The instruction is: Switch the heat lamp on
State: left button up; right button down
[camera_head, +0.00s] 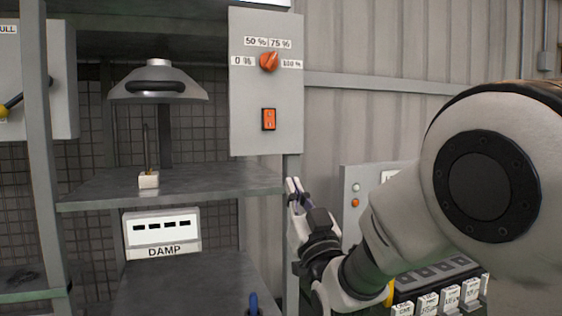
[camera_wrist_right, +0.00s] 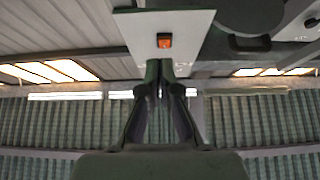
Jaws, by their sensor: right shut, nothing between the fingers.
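The heat lamp (camera_head: 158,84) is a grey dome hanging above a shelf at the left of the head view. A grey control panel (camera_head: 246,126) to its right carries an orange rocker switch (camera_head: 269,119) and an orange rotary knob (camera_head: 268,62) with percent labels around it. My right gripper (camera_head: 294,186) is shut and empty, below and a little right of the panel. In the right wrist view the orange switch (camera_wrist_right: 164,41) shows on the panel beyond the closed fingertips (camera_wrist_right: 158,64), apart from them. My left gripper is not in view.
A shelf (camera_head: 215,181) under the lamp holds a small white block (camera_head: 149,180). A white DAMP box (camera_head: 162,233) stands below. A grey post (camera_head: 37,150) is at the left. Another grey panel (camera_head: 350,174) with buttons is partly hidden behind my right arm.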

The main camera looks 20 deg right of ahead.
jog(key=s+a+r+t, duration=0.1)
jog(key=s+r, duration=0.2)
jog(key=r, duration=0.2)
jog(key=p, duration=0.7)
send_near(270, 121)
notch_tip(270, 121, up, 5)
jog(key=w, duration=0.1)
jog(key=w+p, duration=0.1)
jog(key=w, duration=0.2)
jog(key=shift+w+f+p, duration=0.3)
jog(key=shift+f+p, duration=0.05)
jog(key=shift+w+f, duration=0.2)
jog(key=shift+w, duration=0.05)
jog(key=shift+s, duration=0.1)
